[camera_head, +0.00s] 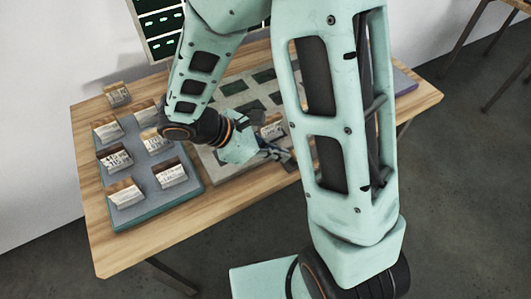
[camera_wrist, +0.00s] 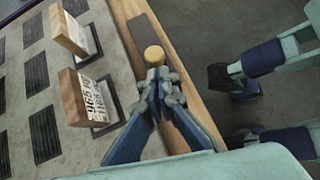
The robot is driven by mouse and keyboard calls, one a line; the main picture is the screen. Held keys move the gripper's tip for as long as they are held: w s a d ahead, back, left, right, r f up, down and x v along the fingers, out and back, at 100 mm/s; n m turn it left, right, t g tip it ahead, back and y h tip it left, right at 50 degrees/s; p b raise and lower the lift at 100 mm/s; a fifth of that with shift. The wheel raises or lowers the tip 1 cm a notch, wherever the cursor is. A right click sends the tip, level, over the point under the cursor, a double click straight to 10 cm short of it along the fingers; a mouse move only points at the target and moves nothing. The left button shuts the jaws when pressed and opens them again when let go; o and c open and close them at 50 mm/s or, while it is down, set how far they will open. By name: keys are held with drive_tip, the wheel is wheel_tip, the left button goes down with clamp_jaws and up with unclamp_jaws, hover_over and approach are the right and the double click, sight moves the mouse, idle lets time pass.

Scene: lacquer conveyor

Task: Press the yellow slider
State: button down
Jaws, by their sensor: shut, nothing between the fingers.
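The yellow slider shows as a round yellow knob (camera_wrist: 154,55) in the wrist view, on a dark brown strip (camera_wrist: 139,32) along the wooden table edge. My gripper (camera_wrist: 157,76) is shut and empty, its fingertips right at the near side of the knob in the picture. I cannot tell whether they touch it. In the head view my gripper (camera_head: 280,154) is low over the front edge of the grey board (camera_head: 246,179). I cannot make out the knob there.
The grey board has dark rectangular slots; two labelled wooden blocks (camera_wrist: 75,98) (camera_wrist: 66,30) stand on it left of my gripper. A blue-grey tray (camera_head: 150,213) with several labelled blocks lies at the left. A panel with green lights (camera_head: 158,22) stands behind. Floor lies beyond the table edge.

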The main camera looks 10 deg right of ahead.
drive_tip(key=shift+d, duration=0.25)
drive_tip(key=w+d, duration=0.1)
drive_tip(key=d, duration=0.4)
drive_tip(key=w+d, duration=0.1)
drive_tip(key=d, duration=0.2)
drive_tip(key=shift+w, duration=0.35)
drive_tip(key=shift+d, duration=0.1)
